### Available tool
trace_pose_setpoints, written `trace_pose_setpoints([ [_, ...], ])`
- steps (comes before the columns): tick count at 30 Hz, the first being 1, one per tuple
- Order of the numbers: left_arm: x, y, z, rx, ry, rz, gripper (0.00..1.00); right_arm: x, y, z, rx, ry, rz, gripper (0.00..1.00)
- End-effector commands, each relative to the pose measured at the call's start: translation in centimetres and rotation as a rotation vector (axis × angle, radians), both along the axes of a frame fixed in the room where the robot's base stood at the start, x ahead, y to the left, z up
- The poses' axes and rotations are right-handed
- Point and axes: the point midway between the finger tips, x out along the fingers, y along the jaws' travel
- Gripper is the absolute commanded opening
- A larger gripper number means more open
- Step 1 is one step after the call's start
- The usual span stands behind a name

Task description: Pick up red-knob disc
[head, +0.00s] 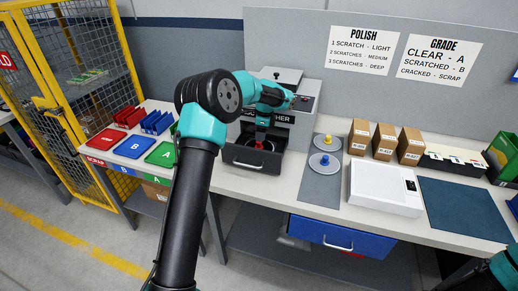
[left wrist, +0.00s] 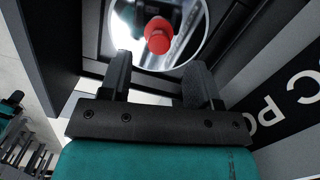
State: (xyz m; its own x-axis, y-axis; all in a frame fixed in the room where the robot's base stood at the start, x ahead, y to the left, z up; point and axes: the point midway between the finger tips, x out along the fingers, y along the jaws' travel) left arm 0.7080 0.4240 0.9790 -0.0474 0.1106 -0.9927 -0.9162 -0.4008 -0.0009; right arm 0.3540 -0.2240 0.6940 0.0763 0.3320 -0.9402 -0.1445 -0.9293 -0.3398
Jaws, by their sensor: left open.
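The red-knob disc (left wrist: 187,14) lies in the open drawer of the grey polisher; its mirror-like face and the red knob (left wrist: 158,36) at its middle show in the left wrist view. In the head view a bit of the red knob (head: 259,146) shows and the disc is mostly hidden by my gripper and the drawer front. My left gripper (left wrist: 158,62) is open and empty, pointing down over the drawer (head: 250,164). The knob appears between and beyond its fingertips, with no contact visible. My right gripper is out of view.
A mat (head: 318,190) right of the polisher holds a yellow-knob disc (head: 327,143) and a blue-knob disc (head: 325,162). A white device (head: 383,190), small boxes (head: 384,141) and a dark mat (head: 462,208) stand farther right. Red, blue and green trays (head: 135,147) lie left.

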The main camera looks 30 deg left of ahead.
Motion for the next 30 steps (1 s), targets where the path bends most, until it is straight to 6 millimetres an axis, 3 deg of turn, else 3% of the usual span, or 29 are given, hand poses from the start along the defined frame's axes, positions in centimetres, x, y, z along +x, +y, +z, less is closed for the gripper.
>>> trace_pose_setpoints([
  [12, -0.5, 0.7, -4.7, -0.001, 0.001, 0.000, 0.57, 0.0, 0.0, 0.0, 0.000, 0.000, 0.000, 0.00],
  [27, -0.5, 0.7, -4.9, -0.001, 0.000, 0.000, 0.57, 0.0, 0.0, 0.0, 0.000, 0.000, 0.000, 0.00],
  [30, -0.5, 0.7, -4.9, -0.001, 0.000, 0.000, 0.48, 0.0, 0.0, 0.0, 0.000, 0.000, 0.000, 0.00],
])
